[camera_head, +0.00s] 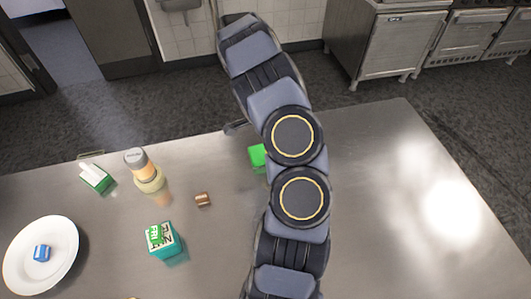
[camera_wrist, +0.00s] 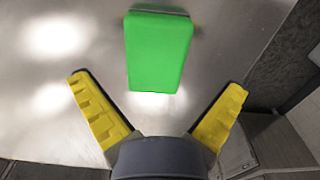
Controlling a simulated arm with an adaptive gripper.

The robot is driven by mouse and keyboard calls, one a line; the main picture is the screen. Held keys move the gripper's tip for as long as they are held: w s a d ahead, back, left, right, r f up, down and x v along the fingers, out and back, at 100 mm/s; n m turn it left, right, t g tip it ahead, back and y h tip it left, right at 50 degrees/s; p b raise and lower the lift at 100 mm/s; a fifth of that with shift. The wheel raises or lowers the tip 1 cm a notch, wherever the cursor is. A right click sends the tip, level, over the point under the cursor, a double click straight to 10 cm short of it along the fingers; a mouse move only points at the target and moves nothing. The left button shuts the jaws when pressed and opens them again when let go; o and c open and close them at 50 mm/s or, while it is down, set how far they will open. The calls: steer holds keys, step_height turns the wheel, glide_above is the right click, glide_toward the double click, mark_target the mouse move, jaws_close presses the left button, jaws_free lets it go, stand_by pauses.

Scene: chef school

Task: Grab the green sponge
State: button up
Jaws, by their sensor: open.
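The green sponge (camera_wrist: 158,50) is a bright green block lying on the steel table. In the wrist view it is at the top middle, ahead of and between the two yellow fingers of my gripper (camera_wrist: 158,108). My gripper is open and empty, and its fingers do not touch the sponge. In the head view only the left part of the sponge (camera_head: 257,156) shows beside my arm, which hides the rest. My gripper cannot be made out in the head view.
The steel table (camera_head: 390,180) is clear on the right. To the left stand a bottle (camera_head: 146,170), a small brown item (camera_head: 203,199), a teal box (camera_head: 163,241), a green-and-white item (camera_head: 96,178) and a white plate (camera_head: 63,270) with a blue item (camera_head: 41,253).

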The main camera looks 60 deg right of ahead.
steer(key=f, duration=0.4)
steer(key=shift+s+f, duration=0.15)
steer(key=shift+s, duration=0.15)
steer(key=c, duration=1.1)
